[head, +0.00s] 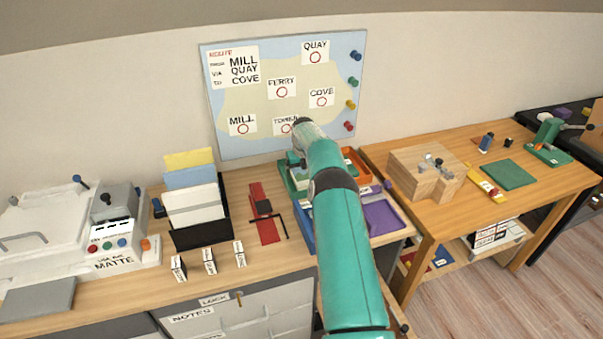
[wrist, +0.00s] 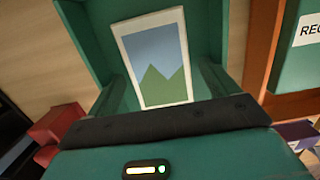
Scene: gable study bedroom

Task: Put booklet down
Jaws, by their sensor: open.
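The booklet (wrist: 155,62) shows in the wrist view as a white-bordered card with a blue sky and green mountains. It lies face up inside a green tray (wrist: 88,35). My gripper (wrist: 162,84) is open, with a finger on either side of the booklet's near end. Whether the fingers touch the booklet is hard to tell. In the head view the green tray (head: 285,178) stands on the wooden desk, and my teal arm hides much of it and most of the gripper.
An orange tray (head: 362,170) and a purple item (head: 382,216) lie right of the green tray. A red tool with a black handle (head: 264,208) and a black file holder (head: 202,233) stand left. A map board (head: 220,118) rises behind. A wooden block (head: 410,180) sits on the right table.

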